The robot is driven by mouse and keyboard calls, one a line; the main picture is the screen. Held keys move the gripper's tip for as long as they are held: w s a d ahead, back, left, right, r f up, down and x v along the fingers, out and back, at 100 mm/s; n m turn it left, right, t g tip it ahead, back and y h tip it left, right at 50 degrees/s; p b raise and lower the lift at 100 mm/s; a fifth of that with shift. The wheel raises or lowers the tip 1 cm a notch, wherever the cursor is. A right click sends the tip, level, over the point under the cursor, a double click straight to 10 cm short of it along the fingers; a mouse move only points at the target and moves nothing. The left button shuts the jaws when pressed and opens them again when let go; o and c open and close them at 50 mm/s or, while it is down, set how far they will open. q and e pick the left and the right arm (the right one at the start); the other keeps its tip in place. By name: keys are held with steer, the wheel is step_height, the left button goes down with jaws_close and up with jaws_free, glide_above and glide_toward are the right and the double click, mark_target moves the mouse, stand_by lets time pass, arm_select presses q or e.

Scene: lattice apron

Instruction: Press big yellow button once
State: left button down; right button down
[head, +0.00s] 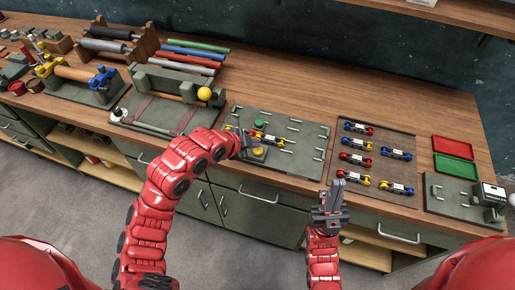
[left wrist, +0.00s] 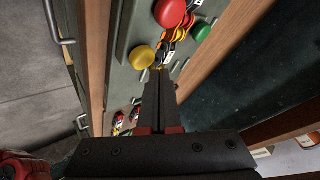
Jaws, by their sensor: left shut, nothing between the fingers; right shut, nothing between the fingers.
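The big yellow button (head: 258,152) is a round dome on a green-grey board (head: 305,130) on the bench. It also shows in the left wrist view (left wrist: 142,57), just ahead and left of the fingertips. My left gripper (head: 248,146) is shut and empty, close beside the button; I cannot tell whether it touches. Its shut fingers also show in the left wrist view (left wrist: 160,78). My right gripper (head: 338,184) is shut and empty, in front of the bench edge, away from the button.
A green button (head: 258,124) and a red button (left wrist: 169,12) sit near the yellow one, with a red-yellow-black coupled part (head: 268,138) between. A tray (head: 376,128) of several similar parts stands right. A clamp fixture with a yellow ball (head: 204,93) stands left.

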mark_target(254, 150)
arm_select(q)
steer(key=shift+f+b, duration=0.4)
steer(key=shift+b, duration=0.25)
steer(key=shift+f+b, duration=0.85)
steer(key=shift+f, duration=0.1)
stand_by(0.7)
steer(key=shift+r, duration=0.1)
stand_by(0.4)
steer(key=shift+r+p, duration=0.5)
steer(key=shift+r, duration=0.7)
steer(key=shift+r, duration=0.15)
steer(key=shift+r+p, duration=0.85)
steer(key=shift+r, duration=1.55)
